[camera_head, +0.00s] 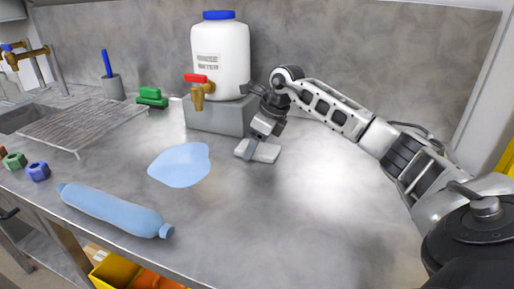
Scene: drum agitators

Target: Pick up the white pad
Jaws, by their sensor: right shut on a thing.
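The white pad (264,152) is a small flat block on the grey worktop, in front of the grey plinth's right side. My right gripper (252,148) comes down on it from above, at the end of the arm from the right. It is shut on the pad, with a finger visible at the pad's front left side. The other finger is hidden. The pad looks level and on or very close to the worktop; I cannot tell whether it touches. My left gripper is not in view.
A white drum (221,60) with a blue lid and brass tap (200,95) stands on a grey plinth (222,117) close behind. A blue puddle (181,165) and blue bottle (113,211) lie left. The right worktop is clear.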

